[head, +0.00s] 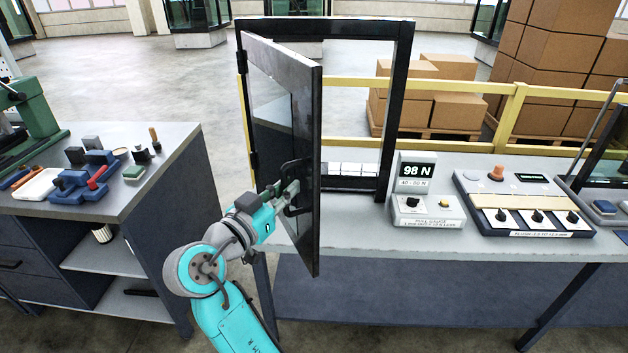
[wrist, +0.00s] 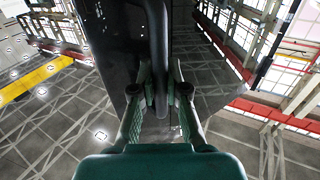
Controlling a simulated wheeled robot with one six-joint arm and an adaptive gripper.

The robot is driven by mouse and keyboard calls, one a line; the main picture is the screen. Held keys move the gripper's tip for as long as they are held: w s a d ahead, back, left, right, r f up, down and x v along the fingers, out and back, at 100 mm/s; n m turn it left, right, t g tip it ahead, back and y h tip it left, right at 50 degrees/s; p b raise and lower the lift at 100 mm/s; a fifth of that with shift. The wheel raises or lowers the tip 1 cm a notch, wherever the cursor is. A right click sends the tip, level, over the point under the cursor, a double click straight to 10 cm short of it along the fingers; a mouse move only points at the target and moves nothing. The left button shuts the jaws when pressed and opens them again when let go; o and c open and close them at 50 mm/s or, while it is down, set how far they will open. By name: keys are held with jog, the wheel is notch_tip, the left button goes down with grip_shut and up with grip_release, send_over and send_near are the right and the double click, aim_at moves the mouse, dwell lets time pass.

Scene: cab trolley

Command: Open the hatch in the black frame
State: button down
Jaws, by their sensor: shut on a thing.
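The black frame (head: 397,110) stands upright on the bench in the head view. Its hatch (head: 318,150), a dark panel with a glazed upper part, is hinged at the frame's left side and stands swung well out toward me. My gripper (head: 289,192) is at the hatch's lower half, shut on the black handle (head: 300,208). In the wrist view, the two fingers of my gripper (wrist: 160,105) close around the dark handle bar (wrist: 157,45), with the hatch panel (wrist: 110,40) behind it. The finger contact is partly hidden in the head view.
A side cabinet (head: 165,165) with tools is at the left. Stacked boxes (head: 560,55) stand behind a yellow rail (head: 510,110). Floor shows between cabinet and bench.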

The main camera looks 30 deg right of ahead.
jog(key=w+a, duration=0.1)
jog(key=a, duration=0.5)
jog(key=shift+w+a, duration=0.25)
jog(key=shift+w, duration=0.05)
jog(key=shift+f, duration=0.1)
jog(key=c, duration=1.2)
grip_release()
jog(key=v, duration=1.2)
jog(key=shift+f, duration=0.1)
